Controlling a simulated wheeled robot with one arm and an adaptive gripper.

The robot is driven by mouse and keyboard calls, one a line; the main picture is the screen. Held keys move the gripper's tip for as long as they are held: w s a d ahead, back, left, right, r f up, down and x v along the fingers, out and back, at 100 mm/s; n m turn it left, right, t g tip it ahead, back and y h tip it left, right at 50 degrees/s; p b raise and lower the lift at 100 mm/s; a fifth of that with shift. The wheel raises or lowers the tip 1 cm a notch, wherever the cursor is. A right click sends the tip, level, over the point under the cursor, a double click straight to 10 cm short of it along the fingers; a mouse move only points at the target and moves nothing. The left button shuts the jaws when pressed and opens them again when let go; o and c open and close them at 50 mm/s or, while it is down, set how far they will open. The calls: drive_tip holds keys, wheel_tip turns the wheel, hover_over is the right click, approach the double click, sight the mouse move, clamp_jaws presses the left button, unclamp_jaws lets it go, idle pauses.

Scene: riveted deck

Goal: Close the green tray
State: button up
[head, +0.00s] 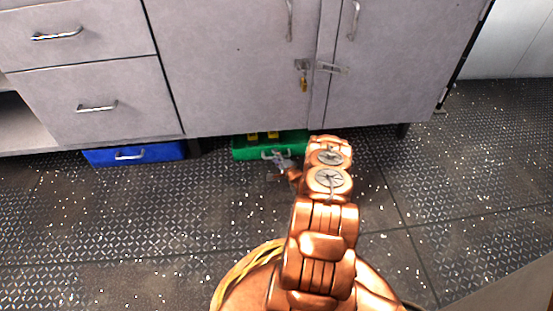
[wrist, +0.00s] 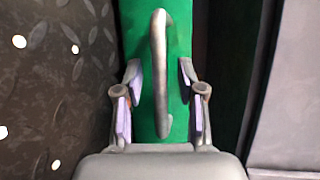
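The green tray (head: 241,153) sits low under the grey cabinet, pulled partly out, with yellow items (head: 262,135) showing inside. Its front carries a metal handle, which the wrist view shows close up. My gripper (head: 281,163) is at the tray's front. In the wrist view the green front (wrist: 182,25) fills the middle, and the handle (wrist: 159,75) lies between the fingers of my gripper (wrist: 158,98). The fingers are apart, one on each side of the handle, with visible gaps to it. My arm hides the right end of the tray in the head view.
A blue tray (head: 105,158) with a handle sits under the cabinet to the left. The grey cabinet (head: 230,70) stands above, with a padlock (head: 303,84) on its doors. The riveted deck (head: 130,220) is open in front and to the right.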

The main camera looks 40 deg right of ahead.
clamp_jaws()
idle(0.3)
idle(0.4)
